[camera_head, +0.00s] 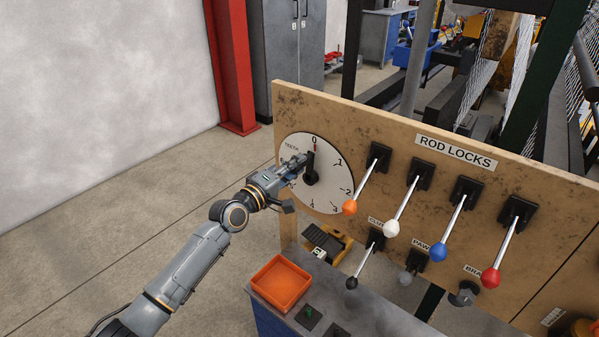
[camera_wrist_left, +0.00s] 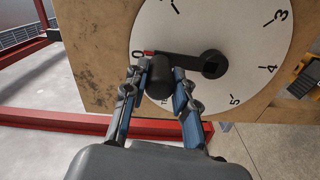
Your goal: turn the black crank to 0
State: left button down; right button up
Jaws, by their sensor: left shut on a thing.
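The black crank (camera_head: 311,168) is mounted on a round white dial (camera_head: 330,188) on the wooden panel. In the head view its arm points up towards the 0 at the dial's top. In the left wrist view the crank arm (camera_wrist_left: 183,60) runs from its hub to the red mark beside the 0 (camera_wrist_left: 136,54), closely lined up with it. My left gripper (camera_head: 301,160) is shut on the crank's black knob (camera_wrist_left: 160,82), with one finger on each side. It partly covers the dial's left side in the head view. My right gripper is not in view.
Several levers with coloured knobs, such as the orange one (camera_head: 350,207), stick out right of the dial. Below stand an orange tray (camera_head: 281,284) and a black-knobbed lever (camera_head: 352,283). The floor to the left is open.

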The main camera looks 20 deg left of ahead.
pick_arm(q)
jog(key=shift+w+a+r+n, duration=0.15)
jog(key=shift+a+r+n, duration=0.05)
jog(key=shift+a+n, duration=0.2)
jog(key=c, duration=1.1)
grip_release()
jog(key=shift+f, duration=0.1)
jog(key=shift+o, duration=0.2)
jog(key=shift+s, duration=0.2)
jog(key=v, duration=1.1)
jog(key=shift+s+a, duration=0.15)
jog(key=shift+s, duration=0.2)
